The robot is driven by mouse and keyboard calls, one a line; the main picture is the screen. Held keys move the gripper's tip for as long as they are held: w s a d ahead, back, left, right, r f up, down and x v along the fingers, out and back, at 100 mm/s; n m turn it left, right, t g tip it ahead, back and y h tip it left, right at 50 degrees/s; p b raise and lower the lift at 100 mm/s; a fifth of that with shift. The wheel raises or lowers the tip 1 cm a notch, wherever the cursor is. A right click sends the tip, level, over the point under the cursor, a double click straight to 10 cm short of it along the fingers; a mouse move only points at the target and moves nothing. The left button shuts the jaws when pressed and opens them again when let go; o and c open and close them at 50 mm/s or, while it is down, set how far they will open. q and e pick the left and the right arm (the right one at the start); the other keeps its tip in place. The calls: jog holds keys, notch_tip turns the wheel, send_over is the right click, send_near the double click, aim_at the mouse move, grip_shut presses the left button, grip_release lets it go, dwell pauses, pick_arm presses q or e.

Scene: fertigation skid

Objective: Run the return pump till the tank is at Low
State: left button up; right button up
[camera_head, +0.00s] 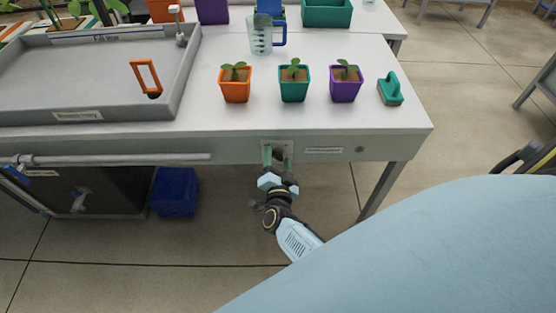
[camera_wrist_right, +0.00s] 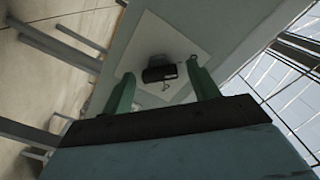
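My right gripper (camera_head: 278,160) is at the front face of the bench, in front of a small pale plate (camera_head: 277,144). In the right wrist view its two green fingers (camera_wrist_right: 160,88) are apart, with a black switch (camera_wrist_right: 160,73) on the plate (camera_wrist_right: 165,40) between and beyond their tips. I cannot tell whether a finger touches the switch. A dark tank (camera_head: 110,190) stands under the bench at the left; its level cannot be read. A grey tray (camera_head: 78,115) with a label lies on the bench above it. My left gripper is not in view.
Three potted seedlings in orange (camera_head: 236,92), green (camera_head: 294,90) and purple (camera_head: 345,90) pots stand on the bench (camera_head: 210,128). A green brush (camera_head: 390,90) lies right of them; a measuring jug (camera_head: 261,36) stands behind. A blue bin (camera_head: 175,192) is below.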

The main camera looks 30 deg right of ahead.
jog(key=shift+s+a, duration=0.25)
jog(key=shift+s, duration=0.15)
jog(key=p+v, duration=0.1)
jog(key=v, duration=0.2)
jog(key=shift+s, duration=0.15)
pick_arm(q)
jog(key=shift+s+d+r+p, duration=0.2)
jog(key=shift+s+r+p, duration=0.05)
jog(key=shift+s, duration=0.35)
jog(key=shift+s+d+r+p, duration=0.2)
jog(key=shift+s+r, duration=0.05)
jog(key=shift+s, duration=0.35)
pick_arm(e)
send_near(278, 158)
jog(key=v, duration=0.4)
jog(key=shift+s, duration=0.2)
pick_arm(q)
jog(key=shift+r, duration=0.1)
